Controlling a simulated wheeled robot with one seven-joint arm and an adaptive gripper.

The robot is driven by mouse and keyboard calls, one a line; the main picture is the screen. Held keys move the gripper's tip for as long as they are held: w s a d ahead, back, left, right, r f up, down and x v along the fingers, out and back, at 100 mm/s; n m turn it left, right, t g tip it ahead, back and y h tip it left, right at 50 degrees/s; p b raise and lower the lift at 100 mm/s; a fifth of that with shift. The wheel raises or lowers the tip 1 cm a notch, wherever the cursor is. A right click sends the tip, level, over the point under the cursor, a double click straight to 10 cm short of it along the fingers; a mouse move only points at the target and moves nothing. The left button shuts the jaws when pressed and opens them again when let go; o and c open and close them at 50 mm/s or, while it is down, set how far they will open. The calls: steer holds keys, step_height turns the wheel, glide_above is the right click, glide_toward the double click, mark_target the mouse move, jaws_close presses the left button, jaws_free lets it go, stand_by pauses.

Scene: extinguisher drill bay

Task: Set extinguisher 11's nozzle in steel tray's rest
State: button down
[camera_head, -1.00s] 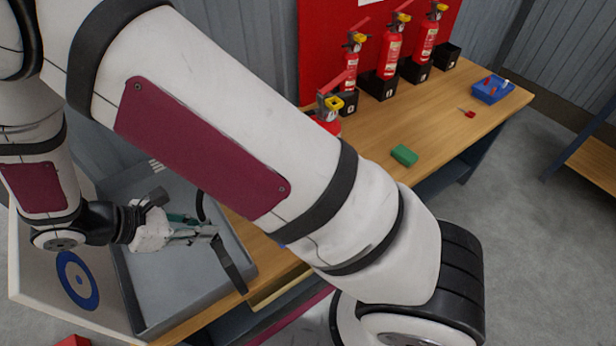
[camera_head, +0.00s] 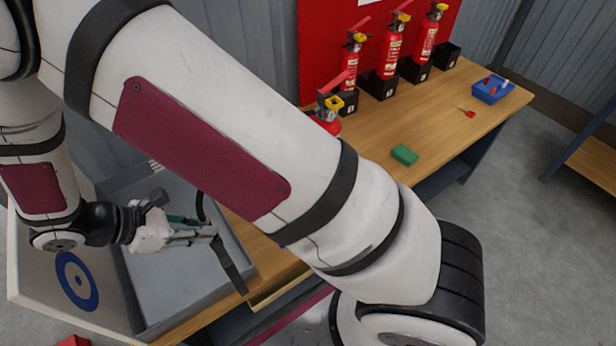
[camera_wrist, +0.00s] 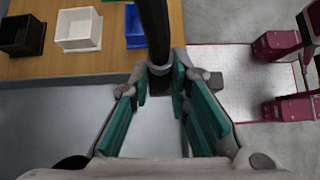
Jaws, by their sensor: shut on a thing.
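My gripper (camera_head: 212,232) is shut on a black nozzle (camera_head: 229,266), over the grey steel tray (camera_head: 158,318) in the head view. The nozzle slants down to the right near the tray's right wall, and a short black curve, perhaps hose, shows above the fingers. In the wrist view the teal-padded fingers (camera_wrist: 166,78) close on the black nozzle (camera_wrist: 153,25), which points to the top edge; the tray (camera_wrist: 50,125) shows below left. The tray's rest cannot be made out. A red extinguisher (camera_head: 328,112) is mostly hidden behind my arm; I cannot read which is number 11.
Several red extinguishers (camera_head: 391,48) stand in black holders at the back of the wooden table (camera_head: 440,120). A green block (camera_head: 404,155) and a blue bin (camera_head: 492,90) are on the table. The wrist view shows black (camera_wrist: 22,36), white (camera_wrist: 79,28) and blue boxes (camera_wrist: 134,28).

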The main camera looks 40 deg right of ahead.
steer(key=c, duration=1.4)
jaws_free()
steer(key=v, duration=1.2)
steer(key=shift+r, duration=0.1)
